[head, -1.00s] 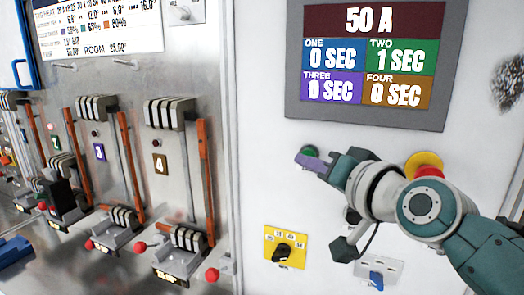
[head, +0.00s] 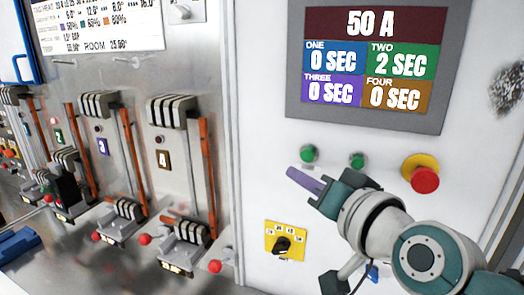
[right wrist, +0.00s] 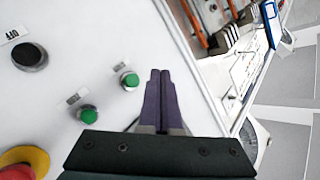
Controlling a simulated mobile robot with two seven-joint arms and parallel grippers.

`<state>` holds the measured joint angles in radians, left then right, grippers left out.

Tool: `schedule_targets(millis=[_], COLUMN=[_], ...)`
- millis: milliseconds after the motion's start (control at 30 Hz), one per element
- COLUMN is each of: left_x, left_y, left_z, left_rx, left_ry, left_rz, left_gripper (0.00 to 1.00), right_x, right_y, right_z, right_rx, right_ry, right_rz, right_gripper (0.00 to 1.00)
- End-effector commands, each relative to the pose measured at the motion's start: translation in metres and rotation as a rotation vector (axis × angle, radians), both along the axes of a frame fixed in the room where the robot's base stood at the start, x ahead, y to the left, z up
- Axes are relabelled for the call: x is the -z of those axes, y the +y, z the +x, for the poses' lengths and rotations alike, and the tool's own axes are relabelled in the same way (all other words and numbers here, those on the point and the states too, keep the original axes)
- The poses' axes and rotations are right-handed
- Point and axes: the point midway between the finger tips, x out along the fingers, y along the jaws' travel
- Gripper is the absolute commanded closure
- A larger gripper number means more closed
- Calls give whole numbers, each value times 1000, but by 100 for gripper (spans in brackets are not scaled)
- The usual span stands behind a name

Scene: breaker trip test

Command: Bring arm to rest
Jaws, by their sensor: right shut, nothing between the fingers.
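My right gripper (head: 303,180) is in front of the white control panel, below the display, its purple fingers closed together and empty. In the right wrist view the shut fingers (right wrist: 160,98) point past a green button (right wrist: 131,80), apart from it. Two green buttons show in the head view, a left one (head: 309,154) and a right one (head: 357,160). The display (head: 372,60) reads 50 A, with ONE at 0 SEC, TWO at 2 SEC, THREE and FOUR at 0 SEC. My left gripper is not in view.
A red emergency button (head: 424,179) on a yellow base is right of the green buttons. A yellow rotary dial (head: 283,243) is below the gripper. Several breakers with orange bars, such as number 4 (head: 171,112), stand to the left.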

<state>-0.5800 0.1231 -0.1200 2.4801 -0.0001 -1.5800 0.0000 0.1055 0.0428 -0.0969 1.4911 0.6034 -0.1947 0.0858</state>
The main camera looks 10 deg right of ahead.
Motion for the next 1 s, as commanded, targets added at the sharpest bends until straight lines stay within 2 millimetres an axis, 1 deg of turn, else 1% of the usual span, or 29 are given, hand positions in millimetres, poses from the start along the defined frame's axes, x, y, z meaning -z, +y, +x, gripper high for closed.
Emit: schedule_targets(millis=[467, 567, 667, 767, 800, 867, 900, 1000], left_x=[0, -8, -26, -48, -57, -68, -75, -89], left_y=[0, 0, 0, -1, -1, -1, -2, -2], left_z=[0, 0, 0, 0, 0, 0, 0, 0], left_rx=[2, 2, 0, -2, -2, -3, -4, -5], left_ry=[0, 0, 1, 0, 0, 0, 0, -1], left_rz=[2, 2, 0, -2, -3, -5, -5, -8], left_gripper=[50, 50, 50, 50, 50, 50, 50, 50], right_x=[0, 0, 3, 9, 11, 11, 9, 0], right_y=[0, 6, 18, 24, 22, 16, 9, -9], right_z=[0, -12, -44, -98, -123, -161, -186, -241], right_rx=[-3, -38, -127, -237, -276, -322, -345, -379], right_ry=[3, 41, 147, 316, 394, 512, 588, 759], right_rz=[-2, -39, -141, -299, -366, -460, -516, -629], right_gripper=[100, 100, 100, 100, 100, 100, 100, 100])
